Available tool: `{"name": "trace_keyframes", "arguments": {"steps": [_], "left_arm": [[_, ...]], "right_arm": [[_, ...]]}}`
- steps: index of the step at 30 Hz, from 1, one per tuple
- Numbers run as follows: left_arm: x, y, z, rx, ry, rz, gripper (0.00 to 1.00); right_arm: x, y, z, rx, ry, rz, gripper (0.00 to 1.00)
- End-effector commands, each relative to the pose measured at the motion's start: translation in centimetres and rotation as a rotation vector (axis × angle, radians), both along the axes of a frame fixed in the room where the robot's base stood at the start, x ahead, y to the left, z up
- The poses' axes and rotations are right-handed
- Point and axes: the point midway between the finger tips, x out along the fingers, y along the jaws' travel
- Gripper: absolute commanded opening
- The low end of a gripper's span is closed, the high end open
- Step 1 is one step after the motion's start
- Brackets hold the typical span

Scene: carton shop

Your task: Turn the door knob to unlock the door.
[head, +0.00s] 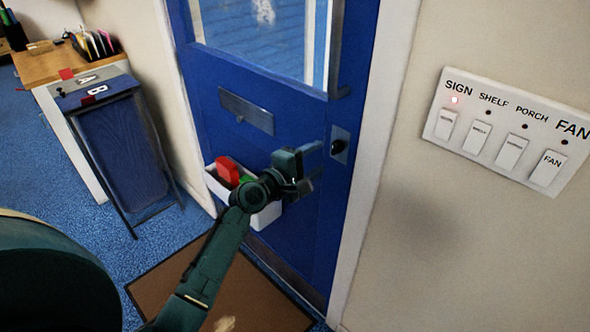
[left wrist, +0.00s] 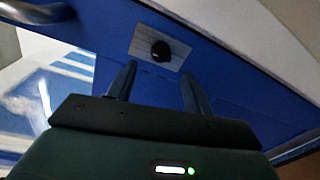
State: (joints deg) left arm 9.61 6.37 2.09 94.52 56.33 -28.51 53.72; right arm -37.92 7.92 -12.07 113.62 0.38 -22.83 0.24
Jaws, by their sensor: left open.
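The blue door (head: 284,120) stands closed in its white frame, with a glass pane in its upper part. The door knob (head: 338,146) is small and black, on a metal plate near the door's right edge. My left gripper (head: 314,166) is open and empty, just left of the knob and a little below it. In the left wrist view the knob (left wrist: 161,50) shows beyond the two fingertips (left wrist: 158,70), apart from them. The knob is not between the fingers. My right gripper is not in view.
A metal handle (head: 338,55) is above the knob. A mail slot plate (head: 246,110) is on the door. A white bin (head: 267,216) with red and green things stands low at the door. A switch panel (head: 497,135) is on the right wall. A brown mat (head: 255,300) lies in front.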

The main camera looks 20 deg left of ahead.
Motion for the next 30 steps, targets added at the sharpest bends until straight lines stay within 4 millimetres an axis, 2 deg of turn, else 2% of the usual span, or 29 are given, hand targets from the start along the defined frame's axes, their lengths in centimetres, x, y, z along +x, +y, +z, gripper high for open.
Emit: {"name": "trace_keyframes", "arguments": {"steps": [1,6,12,30], "left_arm": [[-1.3,0.4,-0.1,0.002,0.002,-0.001,0.51],[-4.4,1.6,0.2,0.0,0.001,-0.001,0.51],[-6.5,2.4,0.5,0.0,0.0,0.0,0.51],[-6.9,2.4,0.4,0.008,0.0,-0.001,0.51]], "right_arm": [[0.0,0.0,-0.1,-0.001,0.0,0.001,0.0],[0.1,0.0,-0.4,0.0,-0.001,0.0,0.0],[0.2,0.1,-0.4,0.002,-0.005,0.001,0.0],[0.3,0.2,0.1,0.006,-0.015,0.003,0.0]]}}
